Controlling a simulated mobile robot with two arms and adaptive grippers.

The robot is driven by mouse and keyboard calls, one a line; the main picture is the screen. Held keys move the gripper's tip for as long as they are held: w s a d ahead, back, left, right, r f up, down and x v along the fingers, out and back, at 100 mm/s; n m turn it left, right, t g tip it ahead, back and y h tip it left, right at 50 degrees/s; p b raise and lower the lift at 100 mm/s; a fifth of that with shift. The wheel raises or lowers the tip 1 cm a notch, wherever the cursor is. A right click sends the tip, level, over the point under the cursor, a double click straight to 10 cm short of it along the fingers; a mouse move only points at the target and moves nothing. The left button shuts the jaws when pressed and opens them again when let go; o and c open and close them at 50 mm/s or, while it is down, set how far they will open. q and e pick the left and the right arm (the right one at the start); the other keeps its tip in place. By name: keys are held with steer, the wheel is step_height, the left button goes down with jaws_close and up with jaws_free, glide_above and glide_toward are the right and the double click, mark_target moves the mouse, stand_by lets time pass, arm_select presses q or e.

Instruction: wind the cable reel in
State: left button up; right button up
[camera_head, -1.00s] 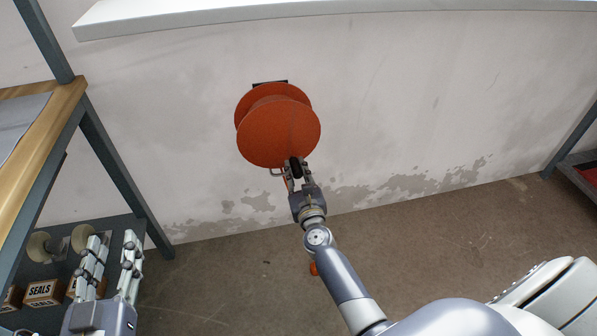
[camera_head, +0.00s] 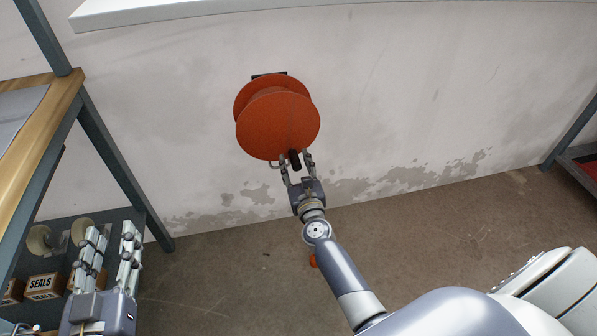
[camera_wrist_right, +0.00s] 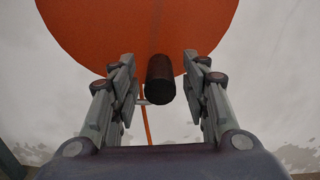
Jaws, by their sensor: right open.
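The cable reel (camera_head: 278,128) is an orange double-disc drum on the wall, with a black crank handle (camera_head: 295,160) sticking out near the bottom of its front disc. My right gripper (camera_head: 297,158) is open, with one finger on each side of the handle. In the right wrist view, the handle (camera_wrist_right: 160,79) stands between the spread fingers with gaps on both sides. An orange cable (camera_wrist_right: 146,122) hangs below the reel behind the handle. An orange end piece (camera_head: 313,261) shows beside my right forearm. My left gripper (camera_head: 109,230) is open and empty at lower left.
A wooden-topped bench (camera_head: 62,100) with grey legs stands at left. Its lower shelf holds tape rolls (camera_head: 40,240) and a box marked SEALS (camera_head: 43,284). A white ledge (camera_head: 300,8) runs above the reel. Floor between is clear.

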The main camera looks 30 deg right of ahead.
steer(key=v, duration=1.2)
steer(key=shift+w, duration=0.1)
